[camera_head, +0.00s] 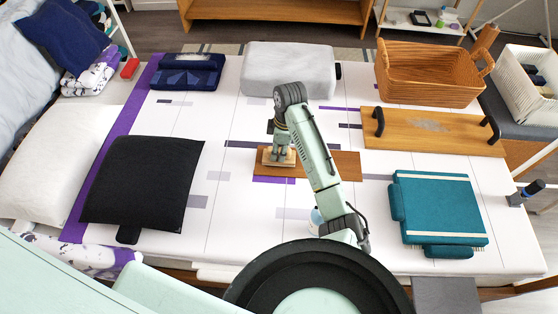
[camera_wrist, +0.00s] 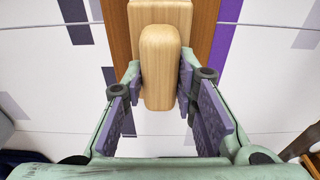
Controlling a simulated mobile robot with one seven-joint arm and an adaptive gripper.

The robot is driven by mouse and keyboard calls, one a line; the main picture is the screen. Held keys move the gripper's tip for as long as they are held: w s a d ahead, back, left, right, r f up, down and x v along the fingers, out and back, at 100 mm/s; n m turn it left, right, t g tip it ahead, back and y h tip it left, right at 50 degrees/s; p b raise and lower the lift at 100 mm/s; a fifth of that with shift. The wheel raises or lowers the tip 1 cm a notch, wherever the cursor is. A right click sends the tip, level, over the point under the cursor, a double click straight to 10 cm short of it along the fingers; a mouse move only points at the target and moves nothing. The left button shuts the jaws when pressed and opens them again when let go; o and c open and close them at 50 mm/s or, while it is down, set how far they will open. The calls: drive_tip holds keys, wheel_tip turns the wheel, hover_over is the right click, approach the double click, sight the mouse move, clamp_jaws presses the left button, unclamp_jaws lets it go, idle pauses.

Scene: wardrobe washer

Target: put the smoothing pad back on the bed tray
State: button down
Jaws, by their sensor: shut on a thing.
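The smoothing pad is a pale wooden block (camera_head: 288,163) with a rounded grip bar on top, which fills the middle of the wrist view (camera_wrist: 160,65). My gripper (camera_head: 279,150) is shut on this bar, one finger pad on each side. The pad is over the left part of a flat brown board (camera_head: 335,164) on the bed; I cannot tell whether it touches the board. The bed tray (camera_head: 455,140), wooden with two black upright handles, lies to the right and farther back. A grey patch marks its top. My gripper and arm hide part of the pad.
A wicker basket (camera_head: 420,75) stands behind the tray. A teal folded item (camera_head: 440,208) lies in front of it. A grey cushion (camera_head: 290,70) is at the back and a black cushion (camera_head: 145,180) at the left. White bedding is clear between the board and tray.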

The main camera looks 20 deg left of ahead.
drive_tip(key=shift+f, duration=0.4)
idle(0.3)
drive_tip(key=c, duration=1.2)
unclamp_jaws()
drive_tip(key=o, duration=0.3)
drive_tip(key=shift+r, duration=0.1)
drive_tip(key=r, duration=0.4)
drive_tip(key=d+r, duration=0.1)
drive_tip(key=r, duration=0.7)
drive_tip(key=shift+w+d, duration=0.15)
drive_tip(key=shift+d, duration=0.05)
drive_tip(key=shift+f, duration=0.1)
